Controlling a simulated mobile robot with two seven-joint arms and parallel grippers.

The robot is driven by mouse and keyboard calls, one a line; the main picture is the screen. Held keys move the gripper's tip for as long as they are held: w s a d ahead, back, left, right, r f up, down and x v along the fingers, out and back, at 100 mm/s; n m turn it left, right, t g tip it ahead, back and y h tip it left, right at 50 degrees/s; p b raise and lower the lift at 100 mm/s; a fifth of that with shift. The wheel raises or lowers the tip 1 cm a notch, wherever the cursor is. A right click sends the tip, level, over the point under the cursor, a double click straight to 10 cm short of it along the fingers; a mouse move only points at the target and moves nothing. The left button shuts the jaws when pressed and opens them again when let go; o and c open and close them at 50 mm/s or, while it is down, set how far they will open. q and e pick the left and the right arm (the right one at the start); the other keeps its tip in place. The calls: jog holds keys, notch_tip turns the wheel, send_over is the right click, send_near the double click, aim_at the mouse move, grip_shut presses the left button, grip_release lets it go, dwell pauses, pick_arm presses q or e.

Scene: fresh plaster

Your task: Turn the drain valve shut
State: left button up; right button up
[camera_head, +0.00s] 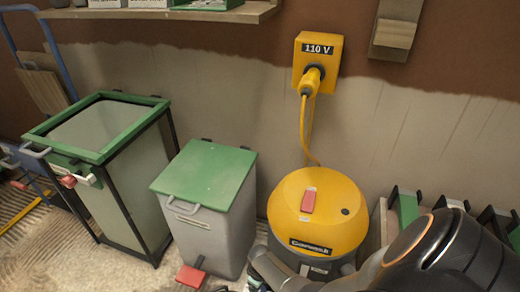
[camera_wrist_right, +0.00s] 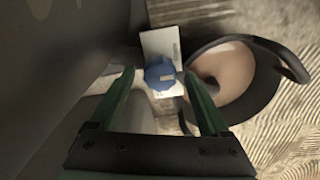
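A blue knob (camera_wrist_right: 160,73), which looks like the drain valve, shows in the right wrist view in front of a white plate (camera_wrist_right: 158,42). A small pale mark is on its face. My right gripper (camera_wrist_right: 158,78) is open, with its green fingers on the left and right of the knob. I cannot tell whether they touch it. In the head view my right arm comes in from the lower right, and its gripper is hidden or out of frame. The yellow-topped machine (camera_head: 318,212) stands beside that arm; no valve is visible on it there. My left gripper is not in view.
A dark-rimmed round bucket (camera_wrist_right: 235,75) is right of the knob. A grey bin with a green lid (camera_head: 205,175) and a green-framed bin (camera_head: 105,130) stand left of the machine. A yellow cable (camera_head: 303,130) runs up to the 110 V box (camera_head: 316,62).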

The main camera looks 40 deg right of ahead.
grip_shut()
dwell(0.4)
jog(key=shift+m, duration=0.3)
jog(key=m+p, duration=0.1)
jog(key=m, duration=0.2)
jog(key=shift+m, duration=0.3)
jog(key=m, duration=0.9)
jog(key=shift+p, duration=0.3)
jog(key=shift+m, duration=2.3)
